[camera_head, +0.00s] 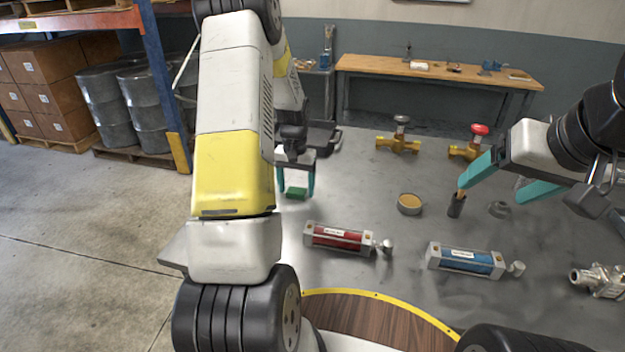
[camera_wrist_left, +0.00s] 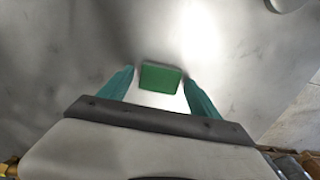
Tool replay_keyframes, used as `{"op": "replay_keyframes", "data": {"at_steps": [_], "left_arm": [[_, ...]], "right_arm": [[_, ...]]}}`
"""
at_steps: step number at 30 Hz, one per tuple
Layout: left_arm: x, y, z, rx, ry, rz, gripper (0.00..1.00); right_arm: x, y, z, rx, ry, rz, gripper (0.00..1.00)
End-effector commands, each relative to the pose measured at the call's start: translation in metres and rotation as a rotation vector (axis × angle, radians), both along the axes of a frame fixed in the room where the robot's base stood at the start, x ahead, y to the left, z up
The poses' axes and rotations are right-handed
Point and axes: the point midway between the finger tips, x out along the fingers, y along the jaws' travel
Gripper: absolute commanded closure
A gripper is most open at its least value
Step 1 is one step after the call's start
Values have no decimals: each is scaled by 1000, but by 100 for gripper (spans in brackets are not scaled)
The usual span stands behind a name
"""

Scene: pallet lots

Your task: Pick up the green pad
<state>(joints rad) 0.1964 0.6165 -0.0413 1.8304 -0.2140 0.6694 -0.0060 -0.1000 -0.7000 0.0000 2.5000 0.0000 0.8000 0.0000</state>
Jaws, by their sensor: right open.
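The green pad (camera_head: 296,192) lies flat on the grey table toward its left side. It also shows in the left wrist view (camera_wrist_left: 160,77), between and just beyond the fingertips. My left gripper (camera_head: 295,194) points down over the pad with its teal fingers apart, one on each side. In the left wrist view the fingers of my left gripper (camera_wrist_left: 160,86) are spread wider than the pad, with a gap on both sides. My right gripper (camera_head: 492,192) is open at the right, near a dark holder (camera_head: 457,205) with a tan piece sticking out of its top.
A red cylinder (camera_head: 338,239) and a blue cylinder (camera_head: 466,260) lie in front. A round tan-topped tin (camera_head: 409,204), brass valves with a grey handle (camera_head: 399,143) and red handle (camera_head: 467,149), and a metal fitting (camera_head: 600,280) stand around. Table between pad and tin is clear.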

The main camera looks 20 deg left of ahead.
Motion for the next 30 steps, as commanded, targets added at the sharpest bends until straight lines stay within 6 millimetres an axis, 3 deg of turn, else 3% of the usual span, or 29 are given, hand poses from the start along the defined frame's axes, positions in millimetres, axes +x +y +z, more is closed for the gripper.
{"op": "replay_keyframes", "data": {"at_steps": [1, 8, 17, 30], "left_arm": [[0, 0, 0, 0, 0, 0, 40], [0, 0, 0, 0, 0, 0, 84], [1, 0, 7, 0, -2, 0, 84], [1, 0, 86, 0, -3, 0, 84]], "right_arm": [[0, 0, 0, 0, 0, 0, 24], [0, 0, 0, 0, 0, 0, 24], [0, 0, 0, 0, 0, 0, 24], [0, 0, 0, 0, 0, 0, 24]]}}
